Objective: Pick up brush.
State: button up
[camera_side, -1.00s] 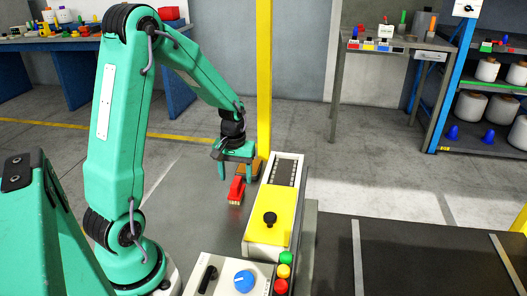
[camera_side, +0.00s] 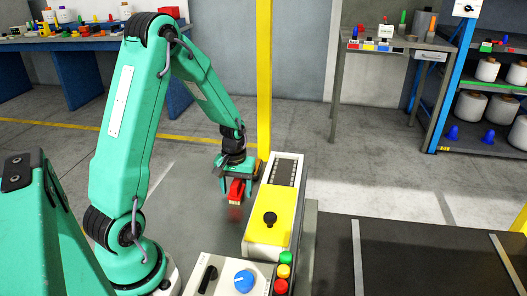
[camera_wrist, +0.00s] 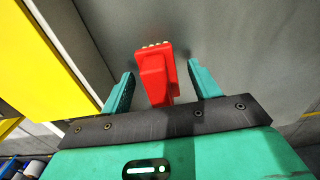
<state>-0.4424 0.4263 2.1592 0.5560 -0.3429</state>
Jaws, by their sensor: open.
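The brush (camera_side: 236,191) is red with pale bristles at one end. It is by the near end of my arm's reach, left of the yellow-topped control box. In the wrist view the brush (camera_wrist: 154,78) lies between the two green fingers, bristle end pointing away from the palm. My gripper (camera_side: 237,194) is low around the brush, and in the wrist view my gripper (camera_wrist: 160,72) is open, with a gap on each side of the brush. The side view does not clearly show whether the brush touches the grey surface.
The control box (camera_side: 268,215) with a black knob stands close to the right of my gripper. A panel with a blue dial (camera_side: 244,281) and green, yellow and red buttons (camera_side: 284,271) is in front. A yellow post (camera_side: 264,80) rises behind. The grey surface (camera_side: 190,205) to the left is clear.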

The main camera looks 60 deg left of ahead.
aim_at(237, 183)
jog(key=c, duration=1.1)
jog(key=shift+r, duration=0.1)
jog(key=shift+r, duration=0.75)
jog(key=r, duration=0.1)
jog(key=d+r, duration=0.1)
jog(key=r, duration=0.1)
jog(key=d+r, duration=0.2)
jog(key=d, duration=0.1)
jog(key=d+r, duration=0.2)
jog(key=d, duration=0.2)
jog(key=s+d+r, duration=0.1)
jog(key=d+r, duration=0.1)
jog(key=d, duration=0.1)
jog(key=shift+s+d+r, duration=0.1)
jog(key=shift+d+r, duration=0.05)
jog(key=shift+d, duration=0.15)
